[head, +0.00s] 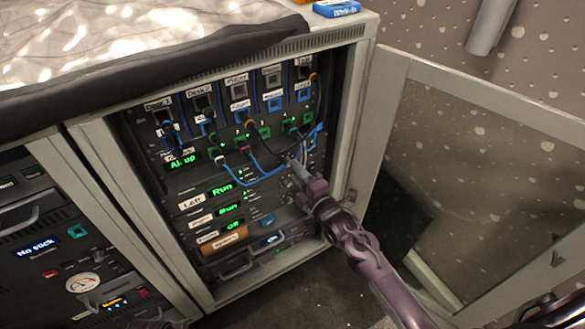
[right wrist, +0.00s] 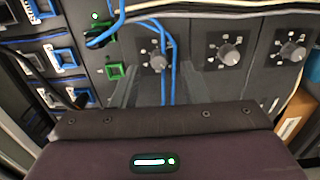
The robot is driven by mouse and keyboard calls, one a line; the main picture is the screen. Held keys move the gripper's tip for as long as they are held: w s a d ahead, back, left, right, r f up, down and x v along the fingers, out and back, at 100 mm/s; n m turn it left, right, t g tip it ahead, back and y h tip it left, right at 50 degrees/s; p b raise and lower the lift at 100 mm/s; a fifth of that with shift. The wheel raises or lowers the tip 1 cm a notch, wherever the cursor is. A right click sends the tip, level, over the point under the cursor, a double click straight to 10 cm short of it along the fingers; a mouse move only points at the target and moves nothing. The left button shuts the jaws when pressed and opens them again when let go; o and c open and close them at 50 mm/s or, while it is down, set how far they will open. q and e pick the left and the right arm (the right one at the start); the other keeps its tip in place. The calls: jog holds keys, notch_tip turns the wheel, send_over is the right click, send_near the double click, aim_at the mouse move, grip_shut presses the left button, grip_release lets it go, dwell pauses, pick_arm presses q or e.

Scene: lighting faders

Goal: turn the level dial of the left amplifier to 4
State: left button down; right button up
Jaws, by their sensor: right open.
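The left amplifier (head: 192,201) is a dark unit in the open rack, with a "Left" label and a green "Run" display (head: 221,188). In the right wrist view a row of three grey dials shows. The leftmost, which seems to be the left amplifier's level dial (right wrist: 158,61), lies ahead of my right gripper (right wrist: 158,85), partly behind blue cables. My right gripper is open, its fingers on either side of that dial; contact cannot be told. It also shows in the head view (head: 297,170), where it hides the dial. The dial's reading is too small to tell.
Blue cables (right wrist: 169,60) hang across the dial and between the fingers. Two more dials, a middle one (right wrist: 229,53) and a right one (right wrist: 293,51), sit beside it. Patch sockets (head: 240,105) lie above. The glass rack door (head: 392,88) stands open at the right.

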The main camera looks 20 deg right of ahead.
aim_at(288, 162)
pick_arm(q)
jog(key=shift+d+r, duration=0.1)
jog(key=shift+r, duration=0.4)
pick_arm(e)
jog(key=shift+x, duration=1.4)
grip_shut()
pick_arm(q)
jog(key=shift+r, duration=0.15)
pick_arm(e)
jog(key=shift+m, duration=0.4)
pick_arm(q)
jog(key=s+a+f+p, duration=0.1)
jog(key=a+f+p, duration=0.1)
jog(key=f, duration=0.8)
jog(key=s+a+f+p, duration=0.1)
jog(key=f+p, duration=0.3)
jog(key=f, duration=0.5)
jog(key=shift+s+a+f+n+t, duration=0.3)
jog(key=shift+a+f+n+t, duration=0.05)
jog(key=shift+f+n+t, duration=0.05)
pick_arm(e)
jog(key=m, duration=2)
pick_arm(q)
jog(key=shift+f+p, duration=0.1)
jog(key=shift+p, duration=0.2)
pick_arm(e)
jog(key=shift+m, duration=0.4)
